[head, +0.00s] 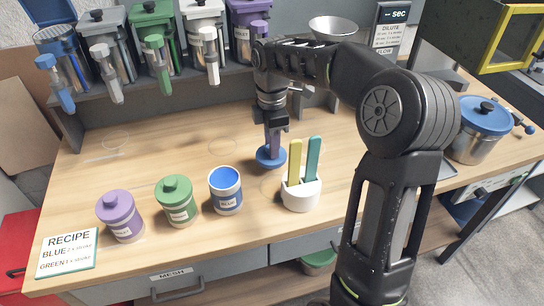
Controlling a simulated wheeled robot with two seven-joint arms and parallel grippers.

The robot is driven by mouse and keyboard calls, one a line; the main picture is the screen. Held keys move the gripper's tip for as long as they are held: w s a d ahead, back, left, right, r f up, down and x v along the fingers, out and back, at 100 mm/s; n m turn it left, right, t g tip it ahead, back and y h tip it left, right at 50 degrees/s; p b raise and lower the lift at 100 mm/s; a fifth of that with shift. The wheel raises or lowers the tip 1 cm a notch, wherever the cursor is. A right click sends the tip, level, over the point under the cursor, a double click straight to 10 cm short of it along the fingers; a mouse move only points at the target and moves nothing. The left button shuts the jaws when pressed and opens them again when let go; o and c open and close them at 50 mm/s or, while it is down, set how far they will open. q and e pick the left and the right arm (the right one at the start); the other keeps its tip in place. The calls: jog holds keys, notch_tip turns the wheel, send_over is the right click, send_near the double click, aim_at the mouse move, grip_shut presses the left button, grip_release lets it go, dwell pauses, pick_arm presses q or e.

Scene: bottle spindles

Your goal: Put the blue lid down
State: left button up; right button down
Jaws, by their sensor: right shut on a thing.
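The blue lid (264,158) is a flat disc at the middle of the table, behind and right of the blue jar. My right gripper (272,146) points down and is shut on the lid from above, hiding its knob. The lid is at or very close to the wood surface; I cannot tell if it touches. The blue jar (227,198) stands upright without a lid and shows bright blue inside. My left gripper is not in view.
A green jar (178,208) and a purple jar (122,224) stand lidded at left. A white holder (301,193) with yellow and teal sticks stands just in front of the lid. Dispensers line the back shelf, with a metal bowl (333,28). The back left table is clear.

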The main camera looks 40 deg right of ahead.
jog(key=shift+f, duration=0.35)
notch_tip(320, 180, down, 4)
jog(key=shift+r, duration=0.25)
jog(key=shift+f, duration=0.1)
jog(key=shift+f, duration=0.1)
jog(key=shift+f, duration=0.15)
jog(key=c, duration=1.2)
grip_release()
jog(key=shift+o, duration=0.2)
jog(key=shift+r, duration=0.2)
